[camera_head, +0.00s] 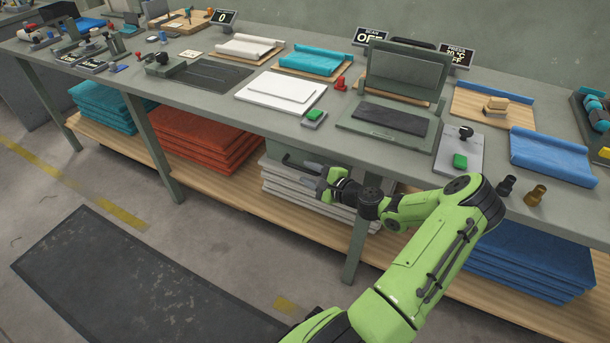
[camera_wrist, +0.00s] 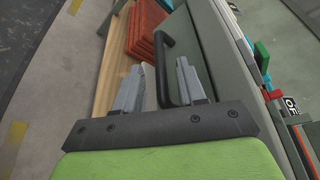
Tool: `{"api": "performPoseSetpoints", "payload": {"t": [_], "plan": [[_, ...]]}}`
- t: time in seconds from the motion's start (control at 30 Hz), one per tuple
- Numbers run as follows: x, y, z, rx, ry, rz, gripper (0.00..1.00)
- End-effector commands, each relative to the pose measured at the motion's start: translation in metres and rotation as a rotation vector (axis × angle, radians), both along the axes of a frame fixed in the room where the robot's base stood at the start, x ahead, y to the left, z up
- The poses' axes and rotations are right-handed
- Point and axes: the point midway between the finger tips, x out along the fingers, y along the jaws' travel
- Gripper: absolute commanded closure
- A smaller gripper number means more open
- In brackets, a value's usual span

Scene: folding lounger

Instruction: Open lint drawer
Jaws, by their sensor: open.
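The lint drawer (camera_wrist: 205,52) shows in the wrist view as a flat grey-green front with a dark bar handle (camera_wrist: 168,72). It appears closed under the worktable. My gripper (camera_wrist: 163,66) is open, with one grey finger on each side of the handle. The right finger looks very close to the handle and the left one is apart from it. I cannot tell whether either touches. In the head view my gripper (camera_head: 309,166) is at the dark handle (camera_head: 292,161) below the table's front edge. My arm and gripper hide much of the drawer front there.
The worktable (camera_head: 215,97) carries a press (camera_head: 408,68), folded cloths and small tools above the drawer. A lower wooden shelf (camera_head: 230,185) holds red (camera_head: 205,140), white (camera_head: 300,190) and blue (camera_head: 525,262) stacks. A table leg (camera_head: 356,245) stands near my arm. The floor in front is clear, with a dark mat (camera_head: 130,275).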

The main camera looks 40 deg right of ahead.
Motion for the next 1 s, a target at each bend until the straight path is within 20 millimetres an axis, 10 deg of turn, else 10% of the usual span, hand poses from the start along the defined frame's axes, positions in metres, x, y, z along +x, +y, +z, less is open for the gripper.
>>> {"api": "performPoseSetpoints", "payload": {"t": [0.4,0.7,1.0], "plan": [[0.022,0.000,-0.004,0.000,0.001,-0.001,0.60],[0.021,0.000,-0.004,-0.001,0.001,0.000,1.00],[0.021,0.001,-0.005,-0.001,0.001,0.000,1.00]]}}
